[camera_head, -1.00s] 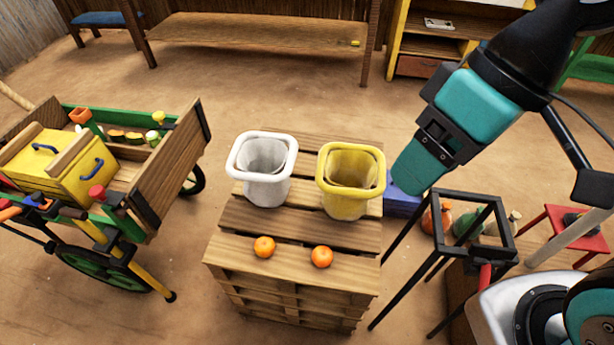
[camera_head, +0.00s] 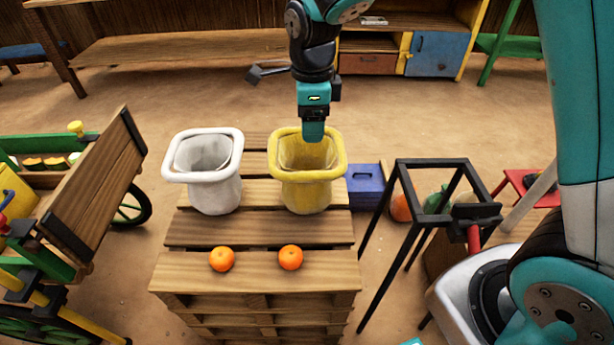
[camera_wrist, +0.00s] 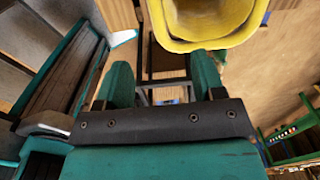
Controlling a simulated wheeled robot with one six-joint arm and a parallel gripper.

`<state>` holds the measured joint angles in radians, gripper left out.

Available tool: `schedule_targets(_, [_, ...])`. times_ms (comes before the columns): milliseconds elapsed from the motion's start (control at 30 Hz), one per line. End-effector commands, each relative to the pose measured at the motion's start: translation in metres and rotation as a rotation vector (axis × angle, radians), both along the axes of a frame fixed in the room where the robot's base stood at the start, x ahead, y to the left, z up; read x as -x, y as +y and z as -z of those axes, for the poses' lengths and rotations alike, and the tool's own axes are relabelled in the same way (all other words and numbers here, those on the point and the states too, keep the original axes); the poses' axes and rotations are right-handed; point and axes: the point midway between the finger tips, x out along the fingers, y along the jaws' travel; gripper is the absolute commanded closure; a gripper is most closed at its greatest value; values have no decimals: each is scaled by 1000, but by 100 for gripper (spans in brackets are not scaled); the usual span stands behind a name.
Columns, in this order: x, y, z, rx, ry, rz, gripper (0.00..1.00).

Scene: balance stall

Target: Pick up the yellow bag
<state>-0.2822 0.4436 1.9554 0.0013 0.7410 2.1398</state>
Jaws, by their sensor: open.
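The yellow bag (camera_head: 307,185) stands upright with its mouth open on the wooden pallet stand, right of a white bag (camera_head: 208,172). My gripper (camera_head: 313,132) is above the far side of the yellow bag's rim, pointing down, and hides part of that rim. In the wrist view my gripper (camera_wrist: 163,85) has its two teal fingers apart with nothing between them. The yellow bag's rim (camera_wrist: 205,40) shows at the top of that view, beyond the fingers. Whether a finger touches the rim I cannot tell.
Two oranges (camera_head: 222,259) (camera_head: 290,257) lie on the front of the pallet stand (camera_head: 255,272). A blue box (camera_head: 366,187) and a black metal frame (camera_head: 432,165) stand to the right. A wooden cart (camera_head: 92,190) is at the left. Bare floor lies behind the stand.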

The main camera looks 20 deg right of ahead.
Motion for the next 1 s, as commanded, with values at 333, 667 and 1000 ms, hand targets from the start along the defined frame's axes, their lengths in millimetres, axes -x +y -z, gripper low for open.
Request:
schedule_targets(333, [2, 0, 80, 1, 7, -2, 38])
schedule_targets(667, [1, 1, 113, 0, 4, -4, 38])
schedule_targets(1000, [1, 6, 158, 0, 3, -4, 38])
